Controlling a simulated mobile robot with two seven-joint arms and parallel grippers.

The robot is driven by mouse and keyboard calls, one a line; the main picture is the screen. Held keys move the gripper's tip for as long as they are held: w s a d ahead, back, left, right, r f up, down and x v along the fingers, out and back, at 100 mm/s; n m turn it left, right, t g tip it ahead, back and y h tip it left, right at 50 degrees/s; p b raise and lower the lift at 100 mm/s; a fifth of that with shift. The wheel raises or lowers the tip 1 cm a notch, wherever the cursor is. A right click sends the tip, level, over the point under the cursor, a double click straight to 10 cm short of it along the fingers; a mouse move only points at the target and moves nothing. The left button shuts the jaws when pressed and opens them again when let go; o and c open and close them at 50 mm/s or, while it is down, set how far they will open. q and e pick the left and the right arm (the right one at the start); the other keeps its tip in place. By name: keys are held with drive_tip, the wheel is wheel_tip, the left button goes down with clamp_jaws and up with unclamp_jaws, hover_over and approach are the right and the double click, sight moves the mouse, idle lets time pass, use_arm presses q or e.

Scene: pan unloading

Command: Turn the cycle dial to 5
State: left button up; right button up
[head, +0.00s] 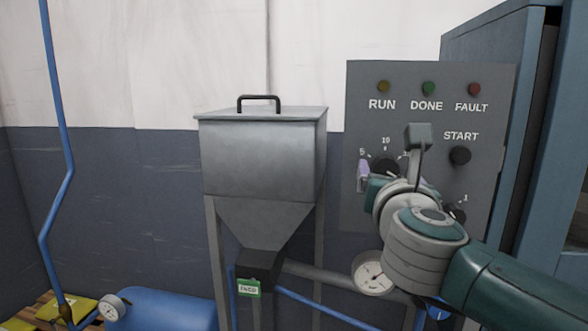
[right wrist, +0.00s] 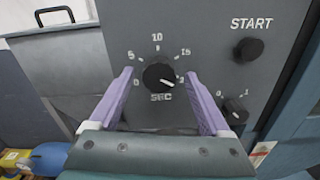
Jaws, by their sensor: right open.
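The cycle dial is a round black knob (right wrist: 158,76) on a grey control panel, with marks 0, 5, 10 and 15 around it and SEC below. Its white pointer line appears to aim to the lower right, near a mark partly hidden by a finger. In the head view the dial (head: 385,164) is partly covered by my right arm. My right gripper (right wrist: 159,82) is open, its two lilac fingers on either side of the dial and apart from it. It also shows in the head view (head: 392,180). My left gripper is not in view.
A black START button (head: 460,156) and a smaller 0–1 switch (right wrist: 235,110) sit right of the dial. RUN, DONE and FAULT lamps are above. A metal hopper (head: 262,155) stands left of the panel (head: 362,85), a blue cabinet (head: 485,60) right.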

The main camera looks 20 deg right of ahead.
drive_tip(key=shift+w, duration=0.15)
drive_tip(key=shift+c, duration=0.3)
clamp_jaws()
idle(0.3)
